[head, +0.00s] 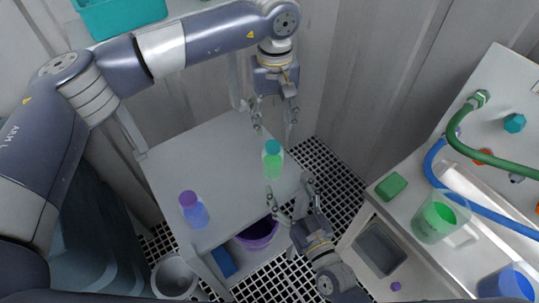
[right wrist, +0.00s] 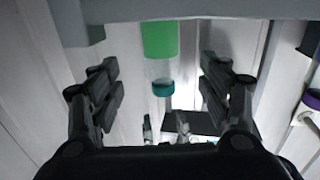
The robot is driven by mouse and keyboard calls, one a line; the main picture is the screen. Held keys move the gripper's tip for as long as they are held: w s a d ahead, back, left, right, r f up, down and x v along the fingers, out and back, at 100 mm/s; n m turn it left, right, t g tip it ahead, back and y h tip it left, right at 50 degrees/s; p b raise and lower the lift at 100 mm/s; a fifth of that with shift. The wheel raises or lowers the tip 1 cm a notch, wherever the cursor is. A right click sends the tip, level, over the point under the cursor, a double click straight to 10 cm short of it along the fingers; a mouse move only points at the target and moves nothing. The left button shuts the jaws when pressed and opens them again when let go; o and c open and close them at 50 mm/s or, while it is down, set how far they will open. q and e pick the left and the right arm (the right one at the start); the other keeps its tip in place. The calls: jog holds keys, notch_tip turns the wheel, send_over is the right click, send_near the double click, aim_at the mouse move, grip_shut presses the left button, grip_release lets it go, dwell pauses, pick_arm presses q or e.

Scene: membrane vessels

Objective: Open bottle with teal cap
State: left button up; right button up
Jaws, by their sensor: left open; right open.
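The bottle with the teal cap (head: 273,167) stands upright near the right corner of a small white table (head: 190,153). Its body is clear with green contents, and its teal cap (head: 272,147) is on. The bottle also shows upside down in the right wrist view (right wrist: 160,40), between the fingers in the picture. My left gripper (head: 274,127) points down above the cap, open and empty. My right gripper (head: 290,196) is open just in front of the bottle, near the table edge, its fingers pointing toward the bottle. It also shows in the right wrist view (right wrist: 158,85). Neither gripper visibly holds the bottle.
A purple-capped bottle with blue contents (head: 197,213) stands at the table's front left. A purple bucket (head: 258,236) and a blue box (head: 223,261) sit below. At right, a counter carries a green sponge (head: 391,186), a green beaker (head: 435,221) and hoses. Corrugated walls enclose the back.

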aim_at(277, 169)
pick_arm(q)
jog(key=shift+a, duration=0.1)
pick_arm(e)
jog(key=x, duration=0.8)
jog(key=shift+w+a, duration=0.15)
jog(key=shift+w, duration=0.1)
pick_arm(q)
jog(key=shift+s, duration=0.15)
pick_arm(e)
jog(key=shift+w+a, duration=0.15)
jog(key=shift+w, duration=0.15)
jog(key=shift+w, duration=0.15)
grip_shut()
pick_arm(q)
jog(key=shift+f, duration=4.05)
